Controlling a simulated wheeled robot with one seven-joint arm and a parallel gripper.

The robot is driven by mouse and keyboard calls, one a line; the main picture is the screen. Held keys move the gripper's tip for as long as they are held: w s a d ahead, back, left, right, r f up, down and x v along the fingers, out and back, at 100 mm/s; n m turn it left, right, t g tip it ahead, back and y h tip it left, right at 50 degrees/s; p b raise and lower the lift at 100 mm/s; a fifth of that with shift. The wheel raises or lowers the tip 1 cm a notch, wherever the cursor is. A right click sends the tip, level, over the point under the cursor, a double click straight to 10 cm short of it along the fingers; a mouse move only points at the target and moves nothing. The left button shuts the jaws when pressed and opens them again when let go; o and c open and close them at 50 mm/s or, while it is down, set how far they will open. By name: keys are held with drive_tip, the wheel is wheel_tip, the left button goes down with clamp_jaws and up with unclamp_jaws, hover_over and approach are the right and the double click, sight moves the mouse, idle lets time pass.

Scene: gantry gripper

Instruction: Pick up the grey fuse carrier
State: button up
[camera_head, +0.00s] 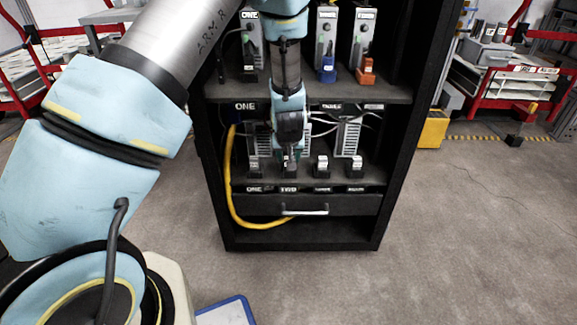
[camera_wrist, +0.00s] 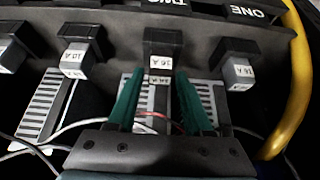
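Several small grey fuse carriers with white labels sit in black holders along the lower shelf of the black cabinet. In the wrist view, one grey carrier (camera_wrist: 160,63) marked "16 A" is at the middle, under the "TWO" label. Others are to its left (camera_wrist: 75,57), marked "10 A", and right (camera_wrist: 238,72). My gripper (camera_wrist: 157,78) is open, its two green fingers apart on either side of the middle carrier's line. I see gaps beside the carrier; whether the tips reach its depth I cannot tell. In the head view my gripper (camera_head: 290,157) hides most of that carrier.
The black cabinet (camera_head: 397,170) has side walls and an upper shelf with grey units, a blue block (camera_head: 326,70) and an orange one (camera_head: 366,74). A yellow cable (camera_head: 229,190) hangs at the left. White wires and vented grey units (camera_wrist: 45,105) lie around my fingers.

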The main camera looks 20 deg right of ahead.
clamp_jaws()
drive_tip(key=shift+r, duration=0.1)
idle(0.3)
